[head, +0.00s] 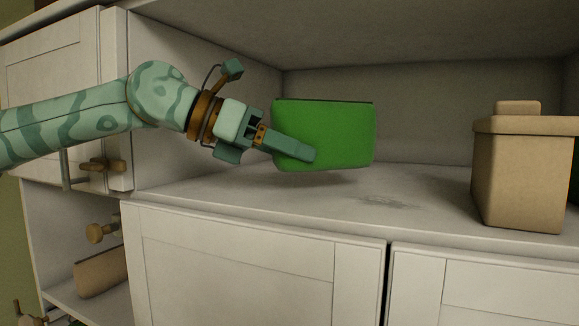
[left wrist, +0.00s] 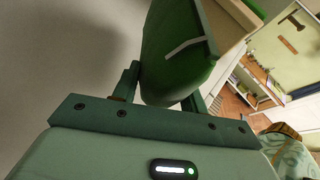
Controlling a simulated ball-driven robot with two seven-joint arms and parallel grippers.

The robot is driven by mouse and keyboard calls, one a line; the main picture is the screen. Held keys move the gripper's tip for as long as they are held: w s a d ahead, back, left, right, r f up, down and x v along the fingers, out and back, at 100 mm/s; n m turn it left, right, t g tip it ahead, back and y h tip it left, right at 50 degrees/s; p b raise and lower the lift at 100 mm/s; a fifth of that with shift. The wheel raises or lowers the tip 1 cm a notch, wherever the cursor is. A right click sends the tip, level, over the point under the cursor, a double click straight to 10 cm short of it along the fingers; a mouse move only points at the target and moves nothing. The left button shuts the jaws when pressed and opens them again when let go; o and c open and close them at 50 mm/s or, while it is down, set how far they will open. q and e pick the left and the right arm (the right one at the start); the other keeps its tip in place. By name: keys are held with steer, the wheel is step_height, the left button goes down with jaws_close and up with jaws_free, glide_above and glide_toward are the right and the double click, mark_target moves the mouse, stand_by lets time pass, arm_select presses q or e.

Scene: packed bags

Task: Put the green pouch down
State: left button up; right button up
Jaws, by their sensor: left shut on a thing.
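The green pouch (head: 345,130) is held upright in the head view, a little above the white shelf (head: 250,196), with a shadow under it. My left gripper (head: 300,152) is shut on the pouch from its left side, one finger across its front face. In the left wrist view the pouch (left wrist: 172,62) sits between the two fingers (left wrist: 160,90), with a pale strip on its face. The far finger is hidden behind the pouch in the head view. My right gripper is not in view.
A tan lidded box (head: 520,180) stands on the shelf at the right, with part of a green thing (head: 574,180) beyond it. The shelf between pouch and box is clear. An open cabinet door (head: 68,75) is at the left, white cupboard fronts (head: 240,265) below.

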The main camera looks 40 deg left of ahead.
mark_target(292, 196)
arm_select(q)
steer(key=f, duration=0.1)
steer(key=w+f+p, duration=0.1)
steer(key=f, duration=0.1)
steer(key=shift+w+f, duration=0.1)
steer(key=shift+f, duration=0.15)
steer(key=shift+a+f, duration=0.1)
steer(key=shift+a, duration=0.05)
steer(key=shift+s+f, duration=0.1)
steer(key=shift+s, duration=0.1)
steer(key=o, duration=1.1)
steer(key=shift+w, duration=0.1)
steer(key=shift+c, duration=0.2)
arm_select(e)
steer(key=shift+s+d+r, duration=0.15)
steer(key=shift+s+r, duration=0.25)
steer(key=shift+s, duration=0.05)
